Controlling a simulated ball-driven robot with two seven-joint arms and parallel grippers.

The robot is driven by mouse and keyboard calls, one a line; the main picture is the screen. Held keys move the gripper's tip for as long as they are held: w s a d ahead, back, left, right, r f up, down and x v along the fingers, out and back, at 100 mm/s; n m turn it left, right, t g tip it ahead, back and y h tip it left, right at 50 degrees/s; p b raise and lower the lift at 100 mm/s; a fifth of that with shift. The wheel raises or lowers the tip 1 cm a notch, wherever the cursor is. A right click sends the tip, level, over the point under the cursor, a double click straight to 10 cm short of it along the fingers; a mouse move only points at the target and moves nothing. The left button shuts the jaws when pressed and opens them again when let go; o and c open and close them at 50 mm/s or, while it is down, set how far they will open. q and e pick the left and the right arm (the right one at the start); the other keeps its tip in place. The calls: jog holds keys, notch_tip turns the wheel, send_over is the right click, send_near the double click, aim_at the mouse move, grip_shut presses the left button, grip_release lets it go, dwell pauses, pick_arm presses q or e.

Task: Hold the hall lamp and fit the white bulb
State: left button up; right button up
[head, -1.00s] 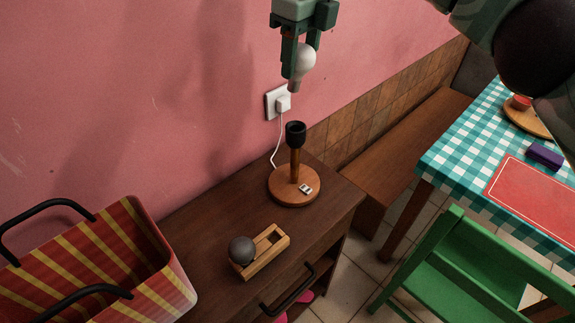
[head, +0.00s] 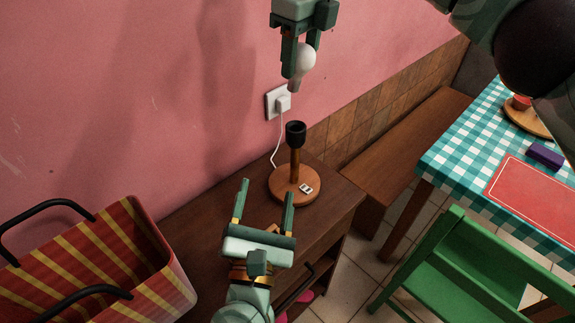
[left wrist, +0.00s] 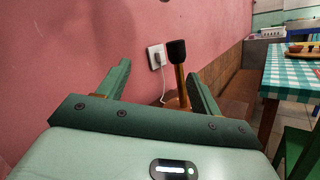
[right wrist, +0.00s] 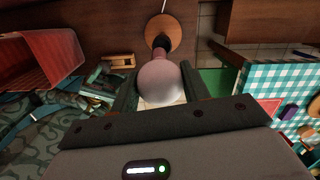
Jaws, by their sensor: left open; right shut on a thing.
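The hall lamp (head: 295,165) stands upright on the dark wooden cabinet, with a round wooden base, a thin stem and an empty black socket (head: 296,132) on top. Its stem and socket also show in the left wrist view (left wrist: 178,65). My right gripper (head: 297,75) is shut on the white bulb (head: 304,62), holding it above the socket, narrow end down. The bulb fills the middle of the right wrist view (right wrist: 161,82). My left gripper (head: 264,197) is open and empty in front of the lamp, its fingers pointing towards it, apart from the stem.
A striped red and yellow basket (head: 150,245) with black handles stands at the left. A wooden holder (right wrist: 118,61) lies on the cabinet (head: 335,205), mostly hidden by my left gripper in the head view. A wall socket (head: 278,101) carries the lamp's cord. A checkered table (head: 455,150) and green chair (head: 455,255) stand right.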

aim_at(296, 129)
pick_arm(q)
jog(key=w+d+n+g, duration=0.1)
jog(key=w, duration=0.5)
jog(key=w+d+r+n+g, duration=0.1)
jog(key=w+d+n, duration=0.1)
jog(key=w, duration=0.4)
jog(key=w+d+n, duration=0.1)
jog(key=w+d, duration=0.1)
jog(key=w, duration=0.4)
jog(key=shift+w+r+n+g, duration=0.15)
jog(key=shift+w+n+g, duration=0.15)
jog(key=shift+g, duration=0.1)
jog(key=shift+c, duration=0.4)
grip_shut()
